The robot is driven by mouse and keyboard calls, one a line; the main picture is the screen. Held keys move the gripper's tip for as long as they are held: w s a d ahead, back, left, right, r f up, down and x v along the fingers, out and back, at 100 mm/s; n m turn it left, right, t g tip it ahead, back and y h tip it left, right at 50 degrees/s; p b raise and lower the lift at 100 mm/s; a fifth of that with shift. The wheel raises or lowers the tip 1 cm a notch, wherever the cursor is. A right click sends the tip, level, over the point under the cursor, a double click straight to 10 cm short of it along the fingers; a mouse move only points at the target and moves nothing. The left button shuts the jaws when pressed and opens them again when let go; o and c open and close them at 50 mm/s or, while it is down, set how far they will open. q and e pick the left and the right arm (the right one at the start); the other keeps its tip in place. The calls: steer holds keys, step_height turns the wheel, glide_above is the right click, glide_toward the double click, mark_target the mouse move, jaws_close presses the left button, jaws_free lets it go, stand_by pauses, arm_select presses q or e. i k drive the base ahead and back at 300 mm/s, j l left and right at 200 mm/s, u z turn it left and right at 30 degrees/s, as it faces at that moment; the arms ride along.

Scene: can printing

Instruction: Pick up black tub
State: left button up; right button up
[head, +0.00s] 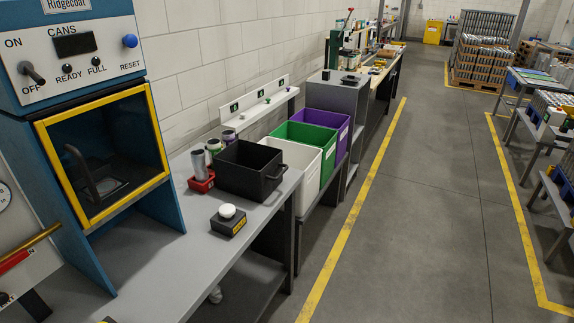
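The black tub (238,182) stands upright on the grey bench (190,250), near the bench's far end. It is an open box, and a handle shows at its right side. Its inside looks dark and I cannot make out anything in it. A black box with a white round button (228,211) sits in front of the tub. Neither of my grippers is in view.
White (308,165), green (325,142) and purple (338,120) bins stand beyond the tub. A blue machine (75,75) with a yellow-framed window rises at the left. The floor (425,190) right of the bench is clear, with yellow lines.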

mark_target(252, 171)
steer(key=i+l+z, duration=0.25)
steer(key=i, duration=0.2)
steer(key=i+l+z, duration=0.25)
steer(key=i, duration=0.25)
steer(key=i+l+z, duration=0.2)
steer(key=i, duration=0.3)
steer(key=i+u, duration=0.3)
steer(key=i, duration=0.15)
steer(key=i+l+u, duration=0.15)
steer(key=i+u, duration=0.15)
steer(key=i, duration=0.15)
steer(key=i+u, duration=0.15)
steer(key=u, duration=0.35)
steer(key=i+l+u, duration=0.15)
steer(key=u, duration=0.3)
steer(key=i+l+u, duration=0.15)
steer(key=u, duration=0.35)
steer(key=i+l+u, duration=0.1)
steer(key=u, duration=0.35)
steer(key=i+l+u, duration=0.1)
steer(key=u, duration=0.3)
steer(key=i+l+u, duration=0.1)
steer(key=u, duration=0.3)
steer(key=i+l+u, duration=0.1)
steer(key=u, duration=0.35)
steer(key=l+u, duration=0.5)
steer(key=u, duration=0.3)
